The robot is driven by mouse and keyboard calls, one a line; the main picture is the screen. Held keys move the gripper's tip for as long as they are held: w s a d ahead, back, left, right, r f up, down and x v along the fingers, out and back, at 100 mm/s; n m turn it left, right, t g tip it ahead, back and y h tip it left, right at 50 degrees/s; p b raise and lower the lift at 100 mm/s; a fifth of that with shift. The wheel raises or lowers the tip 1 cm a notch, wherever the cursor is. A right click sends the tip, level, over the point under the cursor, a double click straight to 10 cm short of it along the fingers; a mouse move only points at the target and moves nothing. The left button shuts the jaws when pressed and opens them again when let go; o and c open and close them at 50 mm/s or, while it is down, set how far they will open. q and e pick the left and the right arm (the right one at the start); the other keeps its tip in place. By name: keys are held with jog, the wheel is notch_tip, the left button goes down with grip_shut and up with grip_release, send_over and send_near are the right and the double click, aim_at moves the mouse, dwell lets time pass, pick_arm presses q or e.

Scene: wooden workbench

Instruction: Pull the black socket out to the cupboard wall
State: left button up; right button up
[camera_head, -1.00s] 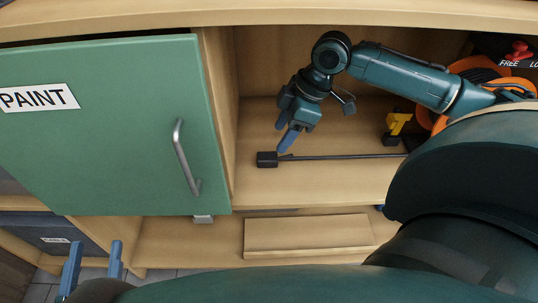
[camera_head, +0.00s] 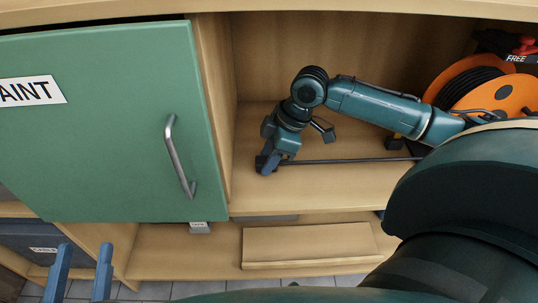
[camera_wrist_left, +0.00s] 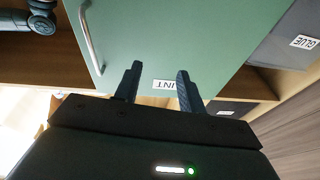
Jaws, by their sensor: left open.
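The black socket (camera_head: 260,160) lies on the cupboard shelf near the left inner wall (camera_head: 216,105), in the head view. It is mostly hidden by my right gripper (camera_head: 267,170), whose fingers are down at it. I cannot tell whether they are closed on it. A black cable (camera_head: 345,161) runs right from the socket along the shelf towards the orange cable reel (camera_head: 507,98). My left gripper (camera_head: 85,247) is open and empty at the lower left, below the green door. It also shows in the left wrist view (camera_wrist_left: 158,70), with the door beyond it.
The green PAINT door (camera_head: 105,130) with a metal handle (camera_head: 178,157) covers the left of the cupboard. A lower shelf holds a wooden board (camera_head: 310,244). The upper shelf in front of the cable is clear. Dark bins stand at the lower left.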

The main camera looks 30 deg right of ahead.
grip_shut()
jog(key=shift+w+a+r+p, duration=0.15)
jog(key=shift+a+r+p, duration=0.1)
jog(key=shift+p, duration=0.35)
jog(key=w+a+p, duration=0.1)
jog(key=p, duration=0.1)
jog(key=a+p, duration=0.1)
jog(key=shift+w+a+r+p, duration=0.15)
jog(key=shift+w+a+p, duration=0.05)
jog(key=shift+w+p, duration=0.2)
jog(key=shift+w+a+f+p, duration=0.2)
jog(key=shift+a+f+p, duration=0.15)
jog(key=shift+a, duration=0.15)
pick_arm(q)
jog(key=shift+s+a+m+y, duration=0.15)
jog(key=shift+a+m+y, duration=0.35)
jog(key=shift+m, duration=0.1)
pick_arm(e)
jog(key=shift+o, duration=1.8)
grip_release()
